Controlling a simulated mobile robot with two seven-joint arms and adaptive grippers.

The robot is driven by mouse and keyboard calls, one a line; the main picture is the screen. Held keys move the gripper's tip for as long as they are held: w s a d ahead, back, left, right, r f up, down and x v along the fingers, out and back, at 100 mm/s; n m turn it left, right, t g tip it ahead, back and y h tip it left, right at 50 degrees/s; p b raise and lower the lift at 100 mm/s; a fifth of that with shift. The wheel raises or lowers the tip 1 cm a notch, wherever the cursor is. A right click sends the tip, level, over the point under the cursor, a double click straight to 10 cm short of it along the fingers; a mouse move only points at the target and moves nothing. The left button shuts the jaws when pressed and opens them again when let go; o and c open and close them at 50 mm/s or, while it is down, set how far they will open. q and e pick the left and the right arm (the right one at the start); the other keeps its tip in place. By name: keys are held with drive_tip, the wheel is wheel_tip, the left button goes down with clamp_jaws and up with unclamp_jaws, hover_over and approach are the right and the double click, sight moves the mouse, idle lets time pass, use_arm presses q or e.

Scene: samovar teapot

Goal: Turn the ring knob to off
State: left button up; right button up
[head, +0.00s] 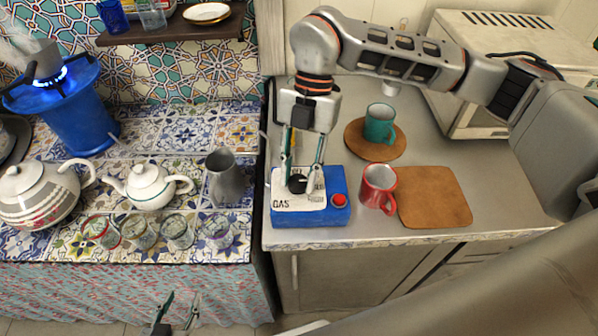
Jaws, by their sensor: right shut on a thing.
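A blue box (298,216) with a white top plate marked GAS stands at the front left of the grey counter. A black round knob (297,183) sits on its plate, and a red button (339,200) is on its right side. My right gripper (301,188) points down from above, with its fingers shut around the knob. The fingers partly hide the knob, and I cannot read its setting. A blue burner (78,118) at the far left has a lit blue flame. My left gripper (176,316) is open and empty at the bottom edge, in front of the tiled table.
A red mug (377,188) stands just right of the box, by a brown board (436,197). A teal mug (380,123) stands behind on a round mat (362,148). Teapots (147,187), a grey jug (225,177) and several glasses (178,231) stand on the tiled table.

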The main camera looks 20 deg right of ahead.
drive_tip(key=shift+n, duration=0.3)
drive_tip(key=n, duration=0.1)
drive_tip(key=n+h, duration=0.1)
drive_tip(key=n, duration=0.1)
drive_tip(key=shift+w+a+r+n+g+h+p, duration=0.1)
drive_tip(key=shift+a+n+g+h+p, duration=0.05)
drive_tip(key=shift+n+g+h+p, duration=0.2)
drive_tip(key=n+h, duration=0.1)
drive_tip(key=n, duration=0.1)
drive_tip(key=n+h+p, duration=0.1)
drive_tip(key=n, duration=0.2)
drive_tip(key=shift+a, duration=0.15)
drive_tip(key=n, duration=0.2)
drive_tip(key=n+h, duration=0.1)
drive_tip(key=n, duration=0.2)
drive_tip(key=shift+a+h+p, duration=0.1)
drive_tip(key=shift+h+p, duration=0.15)
drive_tip(key=shift+p, duration=0.1)
drive_tip(key=shift+n+t+h, duration=0.6)
drive_tip(key=shift+n+t, duration=0.15)
drive_tip(key=shift+n, duration=1)
drive_tip(key=shift+a, duration=0.1)
drive_tip(key=o, duration=1.1)
drive_tip(key=v, duration=1.1)
drive_tip(key=shift+a+r, duration=0.1)
drive_tip(key=shift+r, duration=0.35)
